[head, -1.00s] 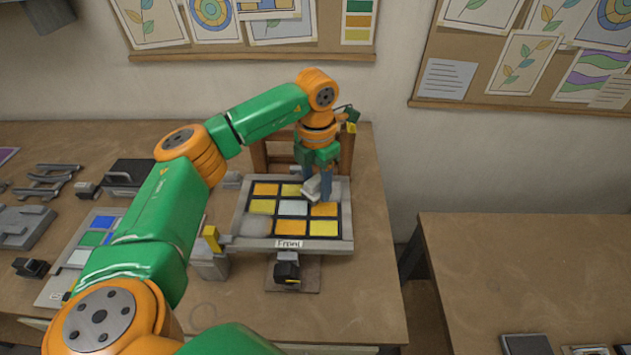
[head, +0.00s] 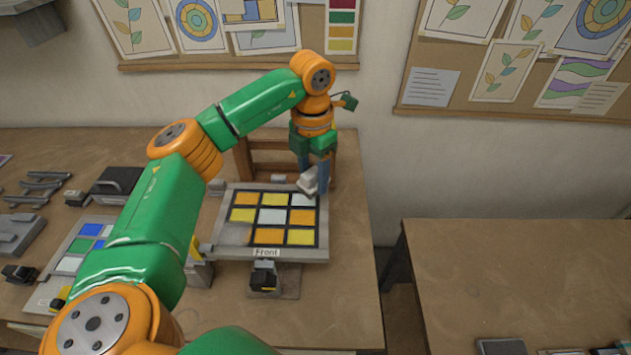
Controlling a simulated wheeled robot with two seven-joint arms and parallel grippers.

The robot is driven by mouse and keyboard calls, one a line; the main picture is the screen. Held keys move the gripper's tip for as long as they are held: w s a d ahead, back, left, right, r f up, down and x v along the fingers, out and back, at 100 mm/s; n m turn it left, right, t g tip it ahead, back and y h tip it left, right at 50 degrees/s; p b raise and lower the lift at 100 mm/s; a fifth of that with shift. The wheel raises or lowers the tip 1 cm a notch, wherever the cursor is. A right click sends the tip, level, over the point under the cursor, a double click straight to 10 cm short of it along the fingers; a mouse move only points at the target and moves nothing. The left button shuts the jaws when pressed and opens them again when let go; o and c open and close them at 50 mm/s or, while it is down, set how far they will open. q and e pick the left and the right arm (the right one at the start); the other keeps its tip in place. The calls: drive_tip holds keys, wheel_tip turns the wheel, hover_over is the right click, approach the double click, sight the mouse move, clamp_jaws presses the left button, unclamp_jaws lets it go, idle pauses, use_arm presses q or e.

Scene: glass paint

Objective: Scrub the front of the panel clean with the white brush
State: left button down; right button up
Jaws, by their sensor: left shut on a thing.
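The panel (head: 210,249) stands in a grey frame on the table, with a label reading "Front" at its lower edge. It has a grid of orange, yellow and pale cells with dark lines. A dull tan smear (head: 235,233) covers its lower left cell. The white brush (head: 307,183) is in my left gripper (head: 318,187), which is shut on it. The brush is at the panel's upper right corner; I cannot tell whether it touches. My right gripper is not in view.
A black clamp-like block (head: 264,274) sits before the panel. A wooden rack (head: 262,150) stands behind it. A tray of coloured tiles (head: 45,292), a dark box (head: 117,184) and grey holders lie at left. A second table (head: 510,270) stands at right, past a gap.

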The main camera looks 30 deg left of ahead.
use_arm(q)
drive_tip(key=shift+w+d+r, duration=0.1)
drive_tip(key=shift+d+r, duration=0.05)
drive_tip(key=shift+r, duration=0.4)
drive_tip(key=shift+w+d+r, duration=0.1)
drive_tip(key=shift+r, duration=0.45)
drive_tip(key=shift+a+r, duration=0.1)
drive_tip(key=shift+r, duration=0.1)
drive_tip(key=shift+s, duration=0.1)
